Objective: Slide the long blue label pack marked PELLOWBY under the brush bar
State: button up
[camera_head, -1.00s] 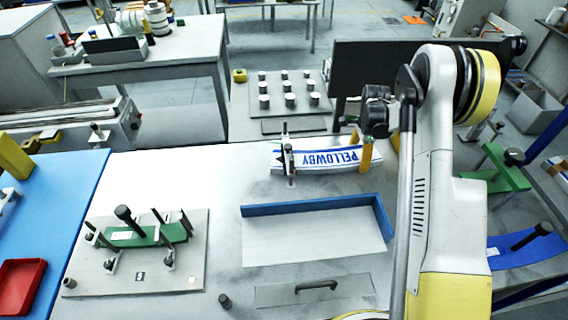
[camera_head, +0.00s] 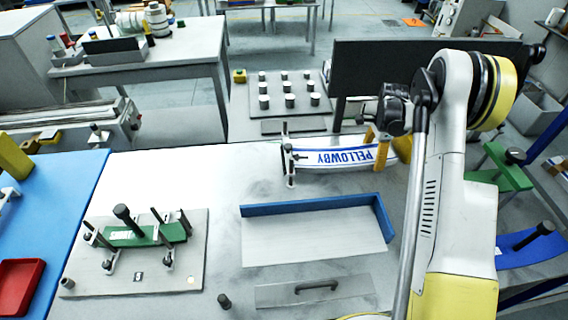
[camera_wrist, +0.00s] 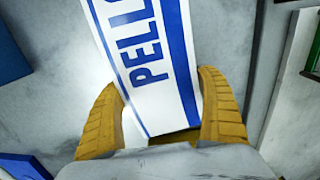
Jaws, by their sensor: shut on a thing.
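The long label pack (camera_head: 335,158), white with blue stripes and the word PELLOWBY in blue, lies on the pale bench top. My gripper's yellow fingers (camera_head: 388,150) are at its right end. In the wrist view the pack (camera_wrist: 150,50) runs between my gripper's two fingers (camera_wrist: 160,85), which are shut on its sides. The brush bar (camera_head: 288,155), a narrow dark bar with small posts, stands at the pack's left end. That end is at or just right of the bar; I cannot tell whether any of it is under.
A blue-edged tray (camera_head: 315,232) lies in front of the pack, with a handled clear plate (camera_head: 315,290) nearer. A fixture plate with a green piece (camera_head: 140,260) is at the left. A plate of several pegs (camera_head: 290,95) and a dark panel (camera_head: 430,85) are behind.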

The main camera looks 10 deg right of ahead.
jog(key=shift+d, duration=1.45)
jog(key=o, duration=0.9)
jog(key=r, duration=0.8)
jog(key=shift+s+r, duration=0.2)
jog(key=shift+s, duration=0.1)
